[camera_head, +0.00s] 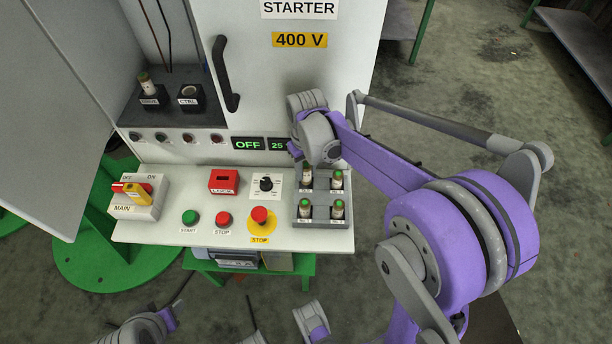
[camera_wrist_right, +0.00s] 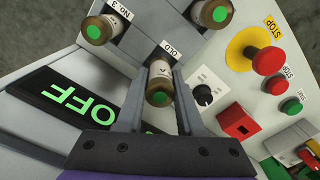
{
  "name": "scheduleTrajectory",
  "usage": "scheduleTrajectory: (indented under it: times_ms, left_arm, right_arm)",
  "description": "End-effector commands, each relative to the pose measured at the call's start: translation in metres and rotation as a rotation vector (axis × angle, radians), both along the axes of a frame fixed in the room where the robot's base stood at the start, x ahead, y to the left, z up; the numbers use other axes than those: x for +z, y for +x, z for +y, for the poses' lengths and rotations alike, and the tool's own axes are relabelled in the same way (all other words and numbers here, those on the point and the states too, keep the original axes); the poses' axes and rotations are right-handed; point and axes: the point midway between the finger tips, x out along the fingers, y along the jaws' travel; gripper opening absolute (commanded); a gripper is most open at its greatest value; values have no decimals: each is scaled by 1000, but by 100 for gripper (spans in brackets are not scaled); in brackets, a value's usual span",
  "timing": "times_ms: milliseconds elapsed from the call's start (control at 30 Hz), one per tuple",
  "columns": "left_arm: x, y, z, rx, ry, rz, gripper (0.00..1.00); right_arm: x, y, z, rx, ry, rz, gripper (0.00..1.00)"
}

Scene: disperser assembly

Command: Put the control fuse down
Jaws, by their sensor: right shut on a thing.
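My right gripper (camera_wrist_right: 160,76) is shut on a fuse with a green end (camera_wrist_right: 159,97), which I take to be the control fuse. It holds the fuse at the OLD place of the grey fuse rack (camera_wrist_right: 143,42); whether the fuse is fully seated I cannot tell. In the head view the gripper is mostly hidden behind my wrist, over the back left of the rack (camera_head: 321,195). In the cabinet, the CTRL holder (camera_head: 190,103) looks empty. The DRIVE holder (camera_head: 150,99) beside it has a fuse (camera_head: 147,83) upright in it. My left gripper is not clearly visible.
Other green-ended fuses stand in the rack, one (camera_wrist_right: 217,12) close by the held one. The selector knob (camera_head: 266,184) and the yellow-ringed stop button (camera_head: 260,216) are left of the rack. The cabinet door (camera_head: 290,80) with its black handle (camera_head: 224,75) rises behind.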

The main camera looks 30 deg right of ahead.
Motion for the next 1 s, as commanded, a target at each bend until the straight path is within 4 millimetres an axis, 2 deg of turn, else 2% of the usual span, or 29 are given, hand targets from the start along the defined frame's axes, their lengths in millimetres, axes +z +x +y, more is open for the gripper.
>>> scheduleTrajectory:
  times_ms: [100, 200, 633, 667, 700, 800, 1000]
  left_arm:
    - [-5, 0, 0, 0, 0, 2, 50]
    - [-7, 0, 0, 0, 0, 2, 50]
    - [-10, 0, 0, 0, 0, 3, 50]
    - [-10, 0, 0, 0, 0, 3, 50]
    - [-9, 0, 0, 0, 0, 3, 50]
    - [-9, 0, 0, 0, 0, 3, 50]
    - [-9, 0, 0, 0, 0, 3, 50]
  right_arm:
    - [-22, 0, 0, 0, 0, 0, 0]
    - [-32, 0, 0, 0, 0, 0, 0]
    - [-38, 0, 0, 0, 0, 0, 0]
    - [-38, 0, 0, 0, 0, 0, 40]
    - [-38, 0, 0, 0, 0, 0, 47]
    - [-37, 0, 0, 0, 1, 0, 65]
    - [-38, 0, 1, 1, 2, 0, 66]
